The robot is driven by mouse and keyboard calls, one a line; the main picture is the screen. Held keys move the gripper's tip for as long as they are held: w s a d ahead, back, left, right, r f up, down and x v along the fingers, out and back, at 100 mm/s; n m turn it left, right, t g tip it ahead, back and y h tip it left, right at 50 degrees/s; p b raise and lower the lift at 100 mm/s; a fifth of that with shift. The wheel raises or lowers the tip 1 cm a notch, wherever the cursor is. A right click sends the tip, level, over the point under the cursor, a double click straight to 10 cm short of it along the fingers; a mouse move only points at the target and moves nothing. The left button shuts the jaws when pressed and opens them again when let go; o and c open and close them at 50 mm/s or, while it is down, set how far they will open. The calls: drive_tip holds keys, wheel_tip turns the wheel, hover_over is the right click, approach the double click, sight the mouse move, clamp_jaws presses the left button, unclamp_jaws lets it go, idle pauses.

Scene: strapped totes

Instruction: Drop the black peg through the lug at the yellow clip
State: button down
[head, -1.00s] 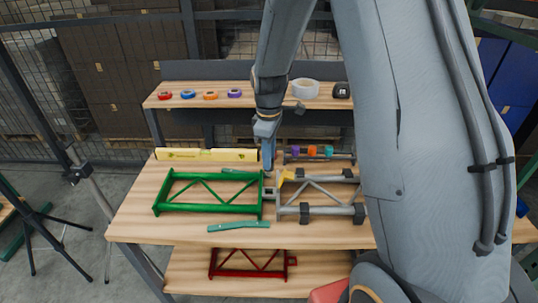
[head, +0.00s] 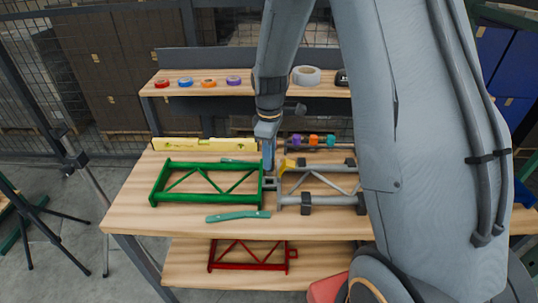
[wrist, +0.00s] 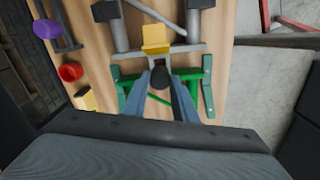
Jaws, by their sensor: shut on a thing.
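My gripper (head: 268,165) hangs above the gap between the green frame (head: 205,198) and the grey frame (head: 330,199). In the wrist view its two blue-grey fingers (wrist: 164,92) are shut on the black peg (wrist: 160,78), seen nearly end-on. The yellow clip (wrist: 156,38) sits on the grey frame's end rail, just beyond the peg; it also shows in the head view (head: 288,164). The lug (head: 270,184) lies between the frames, below my gripper. In the wrist view the peg and fingers partly cover it; I cannot tell whether the peg touches it.
Dark clamps (head: 305,203) hold the grey frame. A teal strip (head: 238,216) lies in front of the green frame, and a yellow level (head: 203,145) behind it. A rack with purple, orange and teal pieces (head: 313,141) stands behind the grey frame. A red frame (head: 250,257) lies on the lower shelf.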

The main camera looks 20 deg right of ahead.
drive_tip(key=shift+f+b, duration=1.3)
drive_tip(key=shift+f, duration=1.3)
drive_tip(key=c, duration=1.4)
unclamp_jaws()
drive_tip(key=shift+o, duration=0.2)
drive_tip(key=shift+r+b, duration=0.95)
drive_tip(key=shift+r, duration=2.95)
drive_tip(key=s+r+m+t, duration=0.1)
drive_tip(key=s+m, duration=1)
drive_tip(key=s, duration=0.6)
drive_tip(key=shift+s+r, duration=0.15)
drive_tip(key=shift+r, duration=0.25)
